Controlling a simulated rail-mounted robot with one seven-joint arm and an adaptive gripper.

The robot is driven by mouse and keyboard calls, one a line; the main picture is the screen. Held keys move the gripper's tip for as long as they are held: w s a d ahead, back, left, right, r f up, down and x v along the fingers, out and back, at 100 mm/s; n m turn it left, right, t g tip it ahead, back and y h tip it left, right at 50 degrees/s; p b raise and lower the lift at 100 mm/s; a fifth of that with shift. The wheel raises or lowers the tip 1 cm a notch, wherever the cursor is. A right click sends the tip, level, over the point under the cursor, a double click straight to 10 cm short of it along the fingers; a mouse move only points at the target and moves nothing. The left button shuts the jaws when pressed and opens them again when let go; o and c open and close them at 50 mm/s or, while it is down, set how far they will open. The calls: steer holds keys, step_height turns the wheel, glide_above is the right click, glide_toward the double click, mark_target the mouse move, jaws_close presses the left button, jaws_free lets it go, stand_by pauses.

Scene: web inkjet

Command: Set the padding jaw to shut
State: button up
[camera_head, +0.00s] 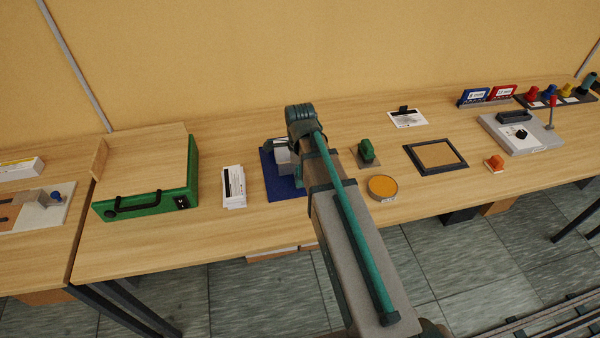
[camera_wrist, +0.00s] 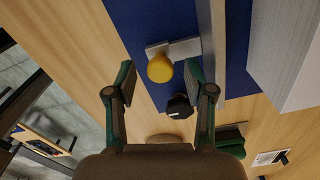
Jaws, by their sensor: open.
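The padding jaw stands on a blue base (camera_head: 270,178) on the bench, partly hidden behind my arm in the head view. In the wrist view the same blue base (camera_wrist: 135,25) carries a pale grey bar (camera_wrist: 212,45) and a large grey block (camera_wrist: 285,50). A yellow round knob (camera_wrist: 160,68) sits on a small grey plate beside the bar, and a black knob (camera_wrist: 180,106) is close below it. My gripper (camera_wrist: 158,72) is open, with its fingers apart on either side of the yellow knob. I cannot tell any contact. The jaw's setting is not clear.
Left of the base are a white card stack (camera_head: 233,187) and a green case (camera_head: 150,185). On the right are a green knob (camera_head: 366,150), an orange disc (camera_head: 382,187), a black-framed pad (camera_head: 436,156) and a grey control box (camera_head: 520,132). Bare wood lies between them.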

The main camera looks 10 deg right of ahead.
jaws_close()
steer(key=w, duration=0.6)
steer(key=shift+w+d, duration=0.1)
steer(key=shift+w, duration=0.05)
jaws_free()
steer(key=shift+r, duration=0.15)
step_height(320, 180, up, 12)
stand_by(0.6)
stand_by(0.3)
